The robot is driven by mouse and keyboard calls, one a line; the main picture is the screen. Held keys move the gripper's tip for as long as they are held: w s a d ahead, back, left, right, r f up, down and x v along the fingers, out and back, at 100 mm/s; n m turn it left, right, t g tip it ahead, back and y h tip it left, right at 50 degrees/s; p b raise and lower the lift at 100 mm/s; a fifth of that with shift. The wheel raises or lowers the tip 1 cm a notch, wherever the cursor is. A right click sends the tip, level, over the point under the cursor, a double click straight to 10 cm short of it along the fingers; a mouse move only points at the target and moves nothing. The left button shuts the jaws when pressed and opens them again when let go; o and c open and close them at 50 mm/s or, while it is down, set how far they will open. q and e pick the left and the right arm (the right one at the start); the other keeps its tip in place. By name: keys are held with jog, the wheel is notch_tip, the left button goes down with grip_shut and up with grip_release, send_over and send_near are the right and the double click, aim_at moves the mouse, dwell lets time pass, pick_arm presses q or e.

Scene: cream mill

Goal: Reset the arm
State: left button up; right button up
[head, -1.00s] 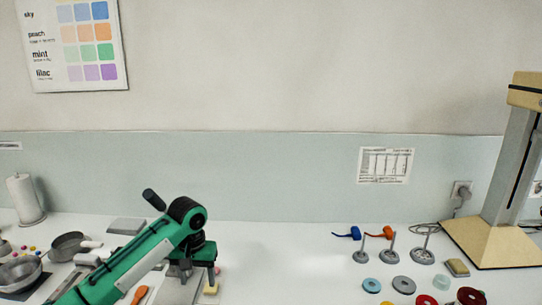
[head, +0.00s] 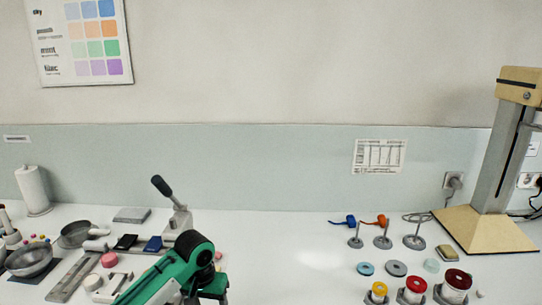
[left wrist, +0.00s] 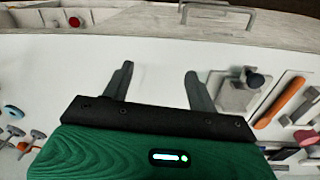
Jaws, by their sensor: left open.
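My left arm (head: 165,278) is green with a black joint and comes in from the bottom left in the head view. Its gripper is below the frame edge there or hidden. In the left wrist view my left gripper (left wrist: 159,68) shows two dark fingers spread apart with nothing between them, over bare white worktop. My right arm and gripper are not in view.
A lever press (head: 180,220) stands behind my left arm. Pans (head: 75,235) and a paper roll (head: 33,190) are at left. Several spools (head: 415,290), discs and small stands (head: 383,238) are at right, before a tall column (head: 495,160). The middle worktop is clear.

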pick_arm(q)
jog(key=s+d+f+m+t+h, duration=0.1)
jog(key=s+d+f, duration=0.1)
jog(key=s+f, duration=0.45)
jog(key=s+d+f+t+h, duration=0.1)
jog(key=s+f, duration=0.3)
jog(key=s, duration=0.6)
jog(key=s+a+n+t+y, duration=0.1)
jog(key=s+a, duration=0.4)
jog(key=s, duration=0.3)
jog(key=s+a+y, duration=0.2)
jog(key=s+a, duration=0.4)
jog(key=s, duration=0.3)
notch_tip(320, 180, down, 30)
jog(key=g, duration=0.1)
jog(key=s+a+f+g, duration=0.1)
jog(key=s+a+f, duration=0.1)
jog(key=s+f, duration=1.7)
jog(key=shift+s+a+f, duration=0.2)
jog(key=shift+a+f, duration=0.15)
jog(key=shift+f, duration=0.4)
